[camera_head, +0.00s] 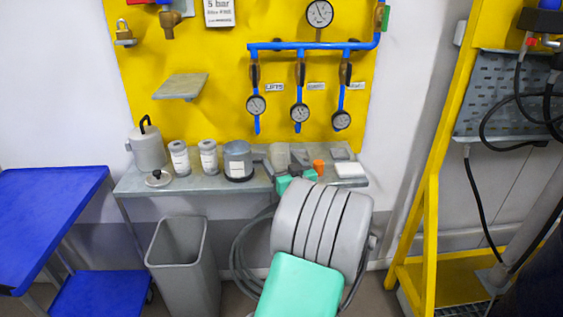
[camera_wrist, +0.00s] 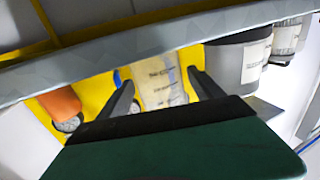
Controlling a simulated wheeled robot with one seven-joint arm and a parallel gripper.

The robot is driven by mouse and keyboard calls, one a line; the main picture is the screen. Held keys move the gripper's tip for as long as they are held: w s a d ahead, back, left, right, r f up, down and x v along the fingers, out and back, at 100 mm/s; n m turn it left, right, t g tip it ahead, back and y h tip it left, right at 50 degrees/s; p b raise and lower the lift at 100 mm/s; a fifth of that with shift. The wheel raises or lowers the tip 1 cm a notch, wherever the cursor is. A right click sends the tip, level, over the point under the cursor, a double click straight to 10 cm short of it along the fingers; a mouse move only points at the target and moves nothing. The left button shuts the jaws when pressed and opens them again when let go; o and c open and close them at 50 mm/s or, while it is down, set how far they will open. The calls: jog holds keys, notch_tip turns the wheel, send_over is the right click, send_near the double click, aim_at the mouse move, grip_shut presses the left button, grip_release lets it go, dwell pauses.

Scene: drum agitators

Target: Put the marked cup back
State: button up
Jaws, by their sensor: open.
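The marked cup (camera_head: 279,153) is pale, with printed scale lines, and stands on the grey shelf between a grey pot and an orange piece. In the wrist view the cup (camera_wrist: 158,82) shows between two dark fingers, with gaps on both sides. My gripper (camera_wrist: 166,92) is open and empty, in front of the cup; its green body hides the lower picture. In the head view my gripper (camera_head: 287,164) is small and partly hidden by my arm. I cannot tell how far the fingers reach along the cup.
The shelf (camera_head: 215,184) holds a dark-banded grey pot (camera_head: 237,160), two labelled canisters (camera_head: 208,157), a lidded pot (camera_head: 148,148), an orange piece (camera_head: 318,166) and a white block (camera_head: 350,169). A small empty ledge (camera_head: 181,86) juts from the yellow panel. A grey bin (camera_head: 183,262) stands below.

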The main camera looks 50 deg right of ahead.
jog(key=b+v, duration=0.1)
jog(key=v, duration=1.1)
jog(key=w+a+f+n+g+y, duration=0.25)
jog(key=w+a, duration=0.25)
jog(key=a, duration=0.3)
jog(key=w+a+f+n+g+y, duration=0.1)
jog(key=w+a+f+y, duration=0.35)
jog(key=a, duration=0.25)
jog(key=w+a+f+n+g+y, duration=0.1)
jog(key=w+a+f+n+y, duration=0.15)
jog(key=w+a, duration=0.4)
jog(key=s+a+f+g, duration=0.1)
jog(key=s+a+g, duration=0.3)
jog(key=a, duration=0.6)
jog(key=s+a+f+g, duration=0.1)
jog(key=s+a+g, duration=0.3)
jog(key=s+a, duration=0.5)
jog(key=shift+s+a+f, duration=0.3)
jog(key=shift+a+f, duration=0.05)
jog(key=shift+g, duration=0.25)
